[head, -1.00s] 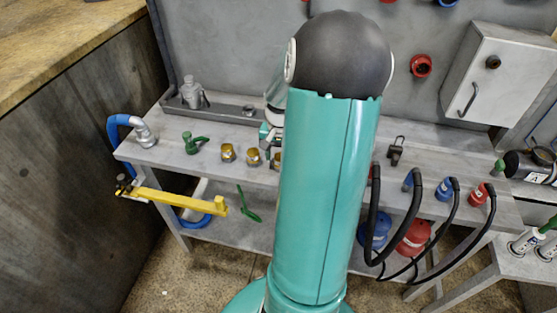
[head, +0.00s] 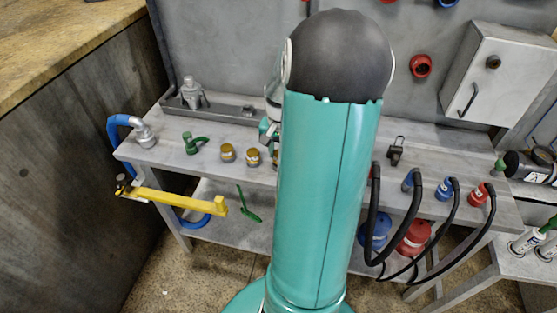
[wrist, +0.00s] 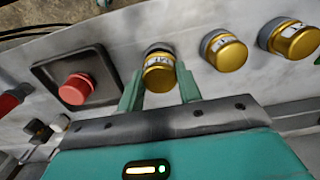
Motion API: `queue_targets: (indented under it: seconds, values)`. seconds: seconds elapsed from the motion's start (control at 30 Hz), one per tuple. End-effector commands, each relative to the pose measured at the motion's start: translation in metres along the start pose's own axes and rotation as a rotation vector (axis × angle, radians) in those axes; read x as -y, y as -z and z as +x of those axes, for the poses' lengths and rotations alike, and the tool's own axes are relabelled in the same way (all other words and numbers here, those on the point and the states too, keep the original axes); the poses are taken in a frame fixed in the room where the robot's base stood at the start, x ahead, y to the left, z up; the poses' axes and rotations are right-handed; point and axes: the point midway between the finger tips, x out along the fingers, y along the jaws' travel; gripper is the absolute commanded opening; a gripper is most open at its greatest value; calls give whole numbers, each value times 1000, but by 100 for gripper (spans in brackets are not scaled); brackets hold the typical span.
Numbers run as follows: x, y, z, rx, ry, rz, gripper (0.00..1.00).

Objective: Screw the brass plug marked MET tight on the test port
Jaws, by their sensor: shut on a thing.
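My gripper (wrist: 160,88) is shut on a brass plug (wrist: 159,74) in the wrist view, one finger on each side. The plug has a pale label with dark letters that I cannot read for sure. A dark ring (wrist: 157,47) shows behind its far edge; I cannot tell whether the plug is seated or how tight it is. Two more labelled brass caps, a nearer one (wrist: 227,53) and a farther one (wrist: 290,40), sit to the right on grey collars. In the head view, those two caps (head: 227,152) (head: 253,157) stand on the bench, while my arm hides the gripper's fingers.
A red knob (wrist: 78,88) on a dark square plate lies left of the held plug. In the head view, a green-handled valve (head: 194,143) and a yellow bar (head: 178,199) are at left. Black hoses (head: 380,210) loop over the bench front at right.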

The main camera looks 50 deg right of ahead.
Motion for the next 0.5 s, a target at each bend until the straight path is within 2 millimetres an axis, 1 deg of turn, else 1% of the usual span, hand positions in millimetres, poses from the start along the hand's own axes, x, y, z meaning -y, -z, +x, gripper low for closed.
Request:
queue_targets:
  seconds: [0.5]
  values:
    - [1, 0, -29, -2, 1, -1, 13]
